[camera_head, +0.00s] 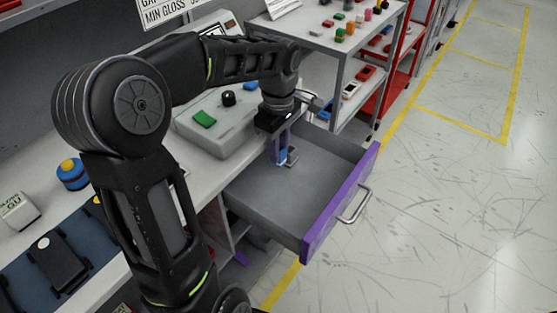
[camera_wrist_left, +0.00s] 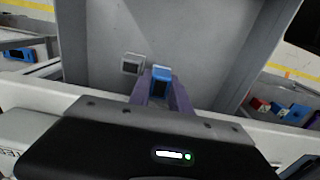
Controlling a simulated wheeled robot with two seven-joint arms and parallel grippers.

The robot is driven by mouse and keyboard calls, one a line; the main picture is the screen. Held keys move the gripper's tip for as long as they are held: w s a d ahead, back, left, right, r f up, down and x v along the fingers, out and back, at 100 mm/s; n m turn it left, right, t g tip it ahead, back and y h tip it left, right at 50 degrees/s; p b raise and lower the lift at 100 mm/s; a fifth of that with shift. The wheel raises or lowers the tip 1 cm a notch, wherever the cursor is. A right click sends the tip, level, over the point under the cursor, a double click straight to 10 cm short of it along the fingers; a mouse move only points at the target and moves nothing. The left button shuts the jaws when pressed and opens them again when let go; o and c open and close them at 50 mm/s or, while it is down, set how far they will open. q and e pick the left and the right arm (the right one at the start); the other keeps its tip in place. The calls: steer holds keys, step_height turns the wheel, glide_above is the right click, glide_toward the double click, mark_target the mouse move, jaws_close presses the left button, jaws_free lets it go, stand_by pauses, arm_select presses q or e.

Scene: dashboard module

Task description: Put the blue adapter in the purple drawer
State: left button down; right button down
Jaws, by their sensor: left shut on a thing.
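The purple drawer (camera_head: 342,203) is pulled open below the worktop; its grey inside is mostly bare. My left gripper (camera_head: 279,148) points down inside the drawer's outline, near its back left part. It is shut on the blue adapter (camera_head: 283,156). In the left wrist view the adapter (camera_wrist_left: 161,74) sits between the fingertips of the gripper (camera_wrist_left: 160,88), over the drawer's grey floor (camera_wrist_left: 190,35). I cannot tell whether the adapter touches the floor. A small grey square piece (camera_wrist_left: 132,63) shows beside it; whether they are joined is unclear. My right gripper is out of view.
A grey box with a green button (camera_head: 204,118) and a black knob (camera_head: 228,98) stands on the worktop behind the drawer. A shelf cart (camera_head: 345,60) with small coloured parts stands beyond it. The floor to the right is clear.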

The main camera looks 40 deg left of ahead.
arm_select(q)
steer(key=shift+f, duration=2.2)
steer(key=shift+f, duration=0.1)
steer(key=c, duration=1.5)
jaws_free()
steer(key=shift+b, duration=0.3)
step_height(320, 180, up, 12)
steer(key=shift+r+p, duration=0.15)
steer(key=shift+p, duration=0.55)
